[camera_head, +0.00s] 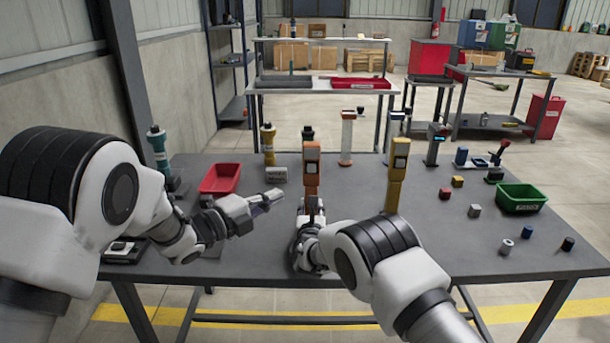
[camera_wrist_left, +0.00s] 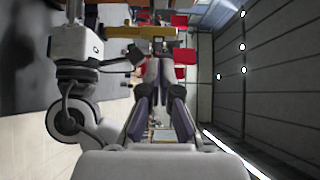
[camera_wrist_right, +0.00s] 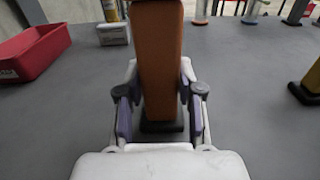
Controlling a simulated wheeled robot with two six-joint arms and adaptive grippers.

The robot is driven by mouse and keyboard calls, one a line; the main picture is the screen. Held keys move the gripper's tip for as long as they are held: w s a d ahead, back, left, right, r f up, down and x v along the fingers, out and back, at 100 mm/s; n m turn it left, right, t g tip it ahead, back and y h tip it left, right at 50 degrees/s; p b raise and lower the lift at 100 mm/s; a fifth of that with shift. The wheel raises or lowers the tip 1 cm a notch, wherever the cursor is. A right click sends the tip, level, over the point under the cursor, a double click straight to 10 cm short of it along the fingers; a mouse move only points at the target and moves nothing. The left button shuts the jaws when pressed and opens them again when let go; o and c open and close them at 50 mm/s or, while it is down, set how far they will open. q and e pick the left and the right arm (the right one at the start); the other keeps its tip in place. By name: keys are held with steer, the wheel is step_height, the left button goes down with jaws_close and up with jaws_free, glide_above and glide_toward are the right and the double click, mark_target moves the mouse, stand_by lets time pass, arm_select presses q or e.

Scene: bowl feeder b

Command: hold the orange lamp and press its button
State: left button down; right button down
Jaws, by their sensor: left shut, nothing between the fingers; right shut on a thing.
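The orange lamp (camera_head: 311,176) stands upright near the table's front middle, on a dark base. My right gripper (camera_head: 312,222) is low at its lower body; in the right wrist view the fingers (camera_wrist_right: 160,112) are shut on the sides of the lamp (camera_wrist_right: 160,60). The lamp's button cannot be made out. My left gripper (camera_head: 268,198) is shut and empty, to the left of the lamp and apart from it, pointing right. In the left wrist view its fingers (camera_wrist_left: 161,100) show in the middle.
A yellow lamp (camera_head: 396,180) stands to the right of the orange one. A red bin (camera_head: 221,178) and a small grey box (camera_head: 276,175) are behind my left gripper. A green bin (camera_head: 521,199) and several small blocks are at the right.

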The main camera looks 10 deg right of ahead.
arm_select(q)
glide_toward(316, 169)
steer(key=d, duration=0.5)
steer(key=w, duration=0.2)
steer(key=shift+w+a, duration=0.1)
steer(key=shift+w, duration=0.8)
arm_select(e)
steer(key=shift+f, duration=0.1)
